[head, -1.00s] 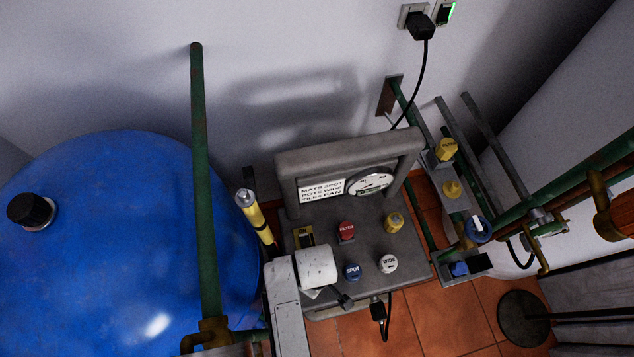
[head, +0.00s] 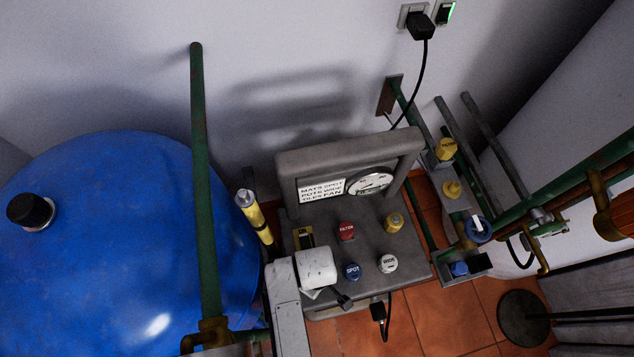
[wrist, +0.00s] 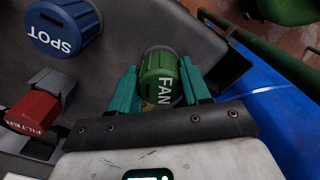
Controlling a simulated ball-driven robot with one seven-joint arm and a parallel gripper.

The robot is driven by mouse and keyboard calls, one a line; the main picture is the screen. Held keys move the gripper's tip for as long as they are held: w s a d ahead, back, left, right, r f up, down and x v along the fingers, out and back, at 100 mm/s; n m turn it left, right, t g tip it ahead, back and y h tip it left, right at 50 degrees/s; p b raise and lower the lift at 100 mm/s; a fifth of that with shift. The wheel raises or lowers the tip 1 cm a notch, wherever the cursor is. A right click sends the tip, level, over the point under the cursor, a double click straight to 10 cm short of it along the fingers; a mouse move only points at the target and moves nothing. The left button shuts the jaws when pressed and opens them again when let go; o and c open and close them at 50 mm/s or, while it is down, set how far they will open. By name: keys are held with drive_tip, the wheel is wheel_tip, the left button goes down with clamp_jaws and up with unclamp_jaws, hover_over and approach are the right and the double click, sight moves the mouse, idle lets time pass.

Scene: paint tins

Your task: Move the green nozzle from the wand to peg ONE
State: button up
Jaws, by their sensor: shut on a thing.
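The green nozzle (wrist: 158,84), marked FAN, sits between the teal fingers of my gripper (wrist: 158,67) in the wrist view. The gripper is shut on it, with one finger on each side. A little yellow shows under the nozzle; I cannot tell whether the nozzle is still seated on the wand. In the head view my white wrist link covers the nozzle and fingers, at the left front of the grey unit (head: 418,262). I cannot make out a peg marked ONE.
A blue SPOT knob (wrist: 65,35) and a red FILTER knob (wrist: 38,112) are left of the gripper in the wrist view. The white WIDE knob (head: 387,263) is on the grey unit. A blue tank (head: 110,240) and a green pipe (head: 203,170) stand left.

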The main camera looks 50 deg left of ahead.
drive_tip(key=shift+f, duration=0.35)
drive_tip(key=o, duration=1)
drive_tip(key=shift+c, duration=0.2)
wheel_tip(320, 180, up, 11)
drive_tip(key=shift+f+p, duration=0.1)
drive_tip(key=shift+p, duration=0.45)
